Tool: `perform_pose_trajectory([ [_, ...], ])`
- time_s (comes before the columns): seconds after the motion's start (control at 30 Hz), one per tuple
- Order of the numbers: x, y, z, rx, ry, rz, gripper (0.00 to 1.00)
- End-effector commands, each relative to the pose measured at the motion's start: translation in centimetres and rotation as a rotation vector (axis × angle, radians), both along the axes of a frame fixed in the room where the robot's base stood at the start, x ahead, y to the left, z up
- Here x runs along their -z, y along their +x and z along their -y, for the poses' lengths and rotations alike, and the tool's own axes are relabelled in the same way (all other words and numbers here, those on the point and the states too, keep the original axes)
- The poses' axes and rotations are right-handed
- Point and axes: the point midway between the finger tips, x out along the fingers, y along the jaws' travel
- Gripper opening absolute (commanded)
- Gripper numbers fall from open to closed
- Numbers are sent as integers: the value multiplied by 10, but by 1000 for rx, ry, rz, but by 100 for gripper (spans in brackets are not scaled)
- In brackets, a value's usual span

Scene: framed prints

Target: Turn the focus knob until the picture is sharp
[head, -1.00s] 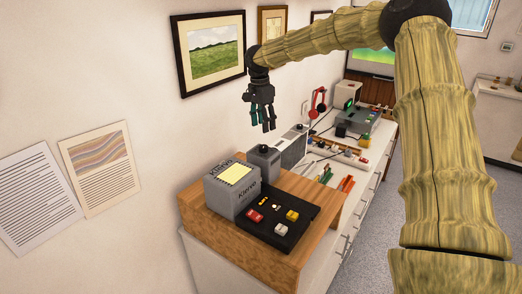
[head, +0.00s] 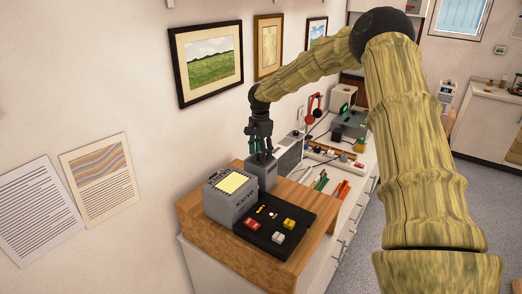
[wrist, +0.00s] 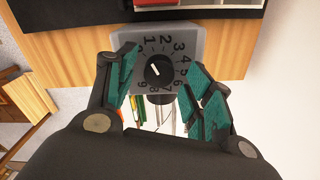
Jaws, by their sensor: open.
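A black round knob (wrist: 159,70) with a white pointer mark sits on a grey box (wrist: 142,30) with a numbered dial, in the wrist view. The pointer leans to the upper left of the dial. In the head view the grey box (head: 265,176) stands behind the larger grey Klevo box. My gripper (head: 260,151) is just above it, pointing down. In the wrist view my gripper (wrist: 160,66) is open, with its teal-padded fingers on either side of the knob and visible gaps to it. No picture being focused can be made out; my arm covers the far screen area.
Framed prints (head: 207,60) hang on the wall.

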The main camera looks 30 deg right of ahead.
Motion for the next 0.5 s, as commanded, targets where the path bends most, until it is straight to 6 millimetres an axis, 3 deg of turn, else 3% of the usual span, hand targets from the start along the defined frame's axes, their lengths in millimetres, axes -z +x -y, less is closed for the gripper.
perform_pose_trajectory([
  [0.37,6,0,0,0,0,0,52],
  [0.5,6,0,0,0,0,0,30],
])
